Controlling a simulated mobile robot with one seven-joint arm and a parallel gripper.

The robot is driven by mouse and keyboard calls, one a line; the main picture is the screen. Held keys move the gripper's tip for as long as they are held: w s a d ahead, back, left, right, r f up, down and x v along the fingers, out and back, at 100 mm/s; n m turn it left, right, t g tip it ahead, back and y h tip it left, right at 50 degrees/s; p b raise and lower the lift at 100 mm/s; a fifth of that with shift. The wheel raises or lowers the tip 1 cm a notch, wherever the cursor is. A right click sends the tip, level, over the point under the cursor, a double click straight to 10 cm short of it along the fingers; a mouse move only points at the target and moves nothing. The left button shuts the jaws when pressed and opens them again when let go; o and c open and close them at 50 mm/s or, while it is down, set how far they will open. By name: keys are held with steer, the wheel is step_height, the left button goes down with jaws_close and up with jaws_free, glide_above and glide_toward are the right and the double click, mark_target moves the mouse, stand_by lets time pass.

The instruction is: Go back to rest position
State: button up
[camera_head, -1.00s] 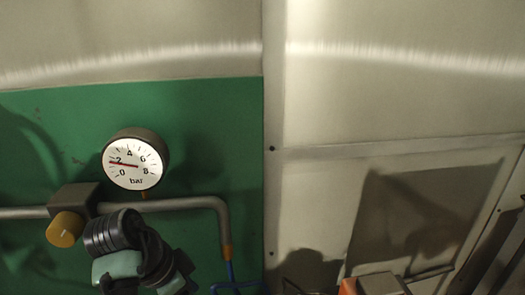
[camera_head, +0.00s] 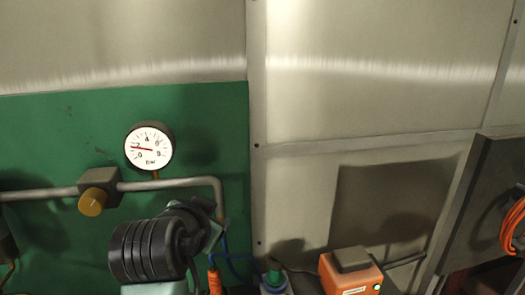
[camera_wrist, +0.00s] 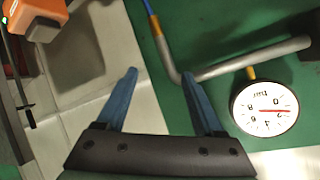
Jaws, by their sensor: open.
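My gripper (camera_wrist: 160,98) shows in the wrist view with its two blue fingers spread apart. It is open, and nothing sits between the fingers. In the head view my dark, ribbed arm is at the bottom, left of centre, in front of the green panel, and the fingers cannot be made out there. The pressure gauge (camera_head: 149,147) is on the green panel above my arm, with its red needle near 2. It also shows at the right of the wrist view (camera_wrist: 264,109), apart from the fingers.
A grey pipe (camera_head: 150,185) with a valve and an orange-yellow knob (camera_head: 93,201) runs along the green panel. An orange box (camera_head: 345,277) stands at the bottom right. Orange cable (camera_head: 512,228) hangs at the far right. The pale wall panels above are bare.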

steer(key=s+d+r+n+t, duration=0.1)
steer(key=s+d+r+t, duration=0.15)
steer(key=r, duration=0.35)
steer(key=s+d+r+n+t, duration=0.1)
steer(key=d+r+t, duration=0.15)
steer(key=r, duration=0.45)
steer(key=s+d+r+n+t, duration=0.1)
steer(key=s+r+t, duration=0.15)
steer(key=r, duration=0.35)
steer(key=s+d+r+n+t, duration=0.3)
steer(key=s+r+t, duration=0.4)
steer(key=s+r, duration=0.6)
steer(key=shift+s+d+r+t+y, duration=0.15)
steer(key=shift+s+d+t+y, duration=0.15)
steer(key=shift+s, duration=0.35)
steer(key=shift+c, duration=0.2)
